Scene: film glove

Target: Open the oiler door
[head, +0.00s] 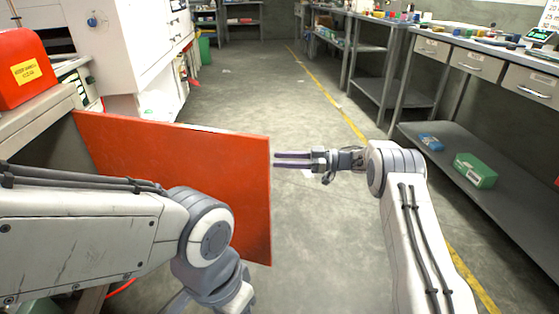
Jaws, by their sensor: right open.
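The oiler door (185,165) is a flat orange-red panel at the left. It stands swung out from the grey machine, with its free edge towards the middle of the picture. My right gripper (277,160) points left, with its two fingers a little apart and nothing visible between them. Its fingertips are close beside the door's free edge; I cannot tell whether they touch it. My left arm crosses in front of the lower part of the door, and its gripper is out of view.
A red box with a yellow label (24,74) sits on the machine at the left. A white cabinet (135,45) stands behind the door. At the right, a workbench has drawers (477,63) and a lower shelf holding a green box (475,170). The floor between is mostly clear.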

